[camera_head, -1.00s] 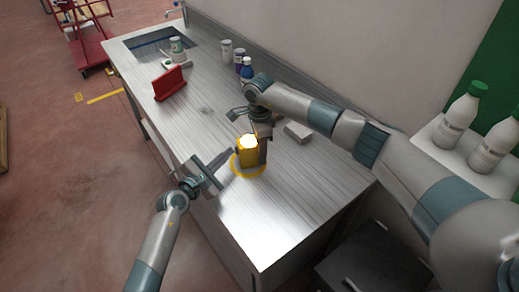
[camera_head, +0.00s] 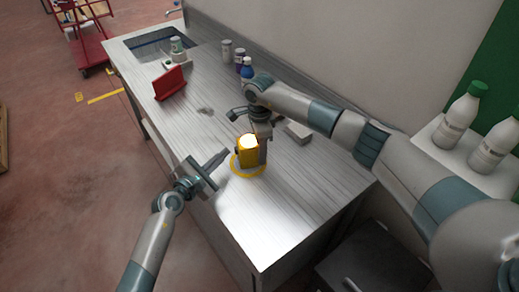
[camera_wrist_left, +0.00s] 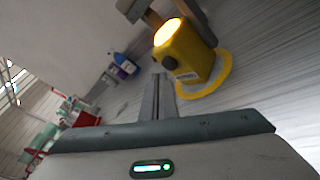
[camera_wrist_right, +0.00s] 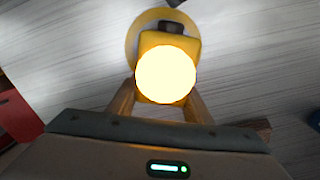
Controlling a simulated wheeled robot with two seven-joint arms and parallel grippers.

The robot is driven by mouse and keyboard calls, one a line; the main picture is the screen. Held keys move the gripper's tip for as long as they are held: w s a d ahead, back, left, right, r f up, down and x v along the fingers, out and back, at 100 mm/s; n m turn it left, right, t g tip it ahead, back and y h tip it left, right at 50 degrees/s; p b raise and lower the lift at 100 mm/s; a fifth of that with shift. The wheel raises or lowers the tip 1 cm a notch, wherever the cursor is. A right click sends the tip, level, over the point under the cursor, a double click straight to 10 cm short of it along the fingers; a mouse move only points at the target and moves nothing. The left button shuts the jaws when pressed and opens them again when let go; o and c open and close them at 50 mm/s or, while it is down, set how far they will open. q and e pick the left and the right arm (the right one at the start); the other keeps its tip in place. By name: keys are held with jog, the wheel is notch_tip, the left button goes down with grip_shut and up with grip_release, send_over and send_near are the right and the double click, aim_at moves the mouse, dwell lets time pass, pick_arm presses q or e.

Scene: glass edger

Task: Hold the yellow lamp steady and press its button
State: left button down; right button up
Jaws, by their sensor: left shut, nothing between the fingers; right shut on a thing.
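The yellow lamp (camera_head: 247,155) stands upright on its round yellow base near the bench's front edge, its top glowing. My right gripper (camera_head: 262,150) is shut on the lamp body; in the right wrist view its fingers reach either side of the lamp (camera_wrist_right: 150,38). My left gripper (camera_head: 226,152) is shut and empty, just left of the lamp and apart from it. In the left wrist view, its closed fingers (camera_wrist_left: 158,78) point past the lamp (camera_wrist_left: 192,55). A dark round button (camera_wrist_left: 169,63) shows on the lamp's side there.
A light block (camera_head: 299,132) lies right of the lamp. The bench in front of the lamp is clear.

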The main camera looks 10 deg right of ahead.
pick_arm(q)
jog(key=shift+a, duration=2.75)
pick_arm(e)
jog(key=o, duration=1.4)
jog(key=shift+c, duration=0.2)
notch_tip(320, 180, up, 12)
jog(key=shift+r, duration=0.1)
pick_arm(q)
jog(key=shift+s, duration=0.1)
pick_arm(e)
jog(key=shift+a, duration=0.1)
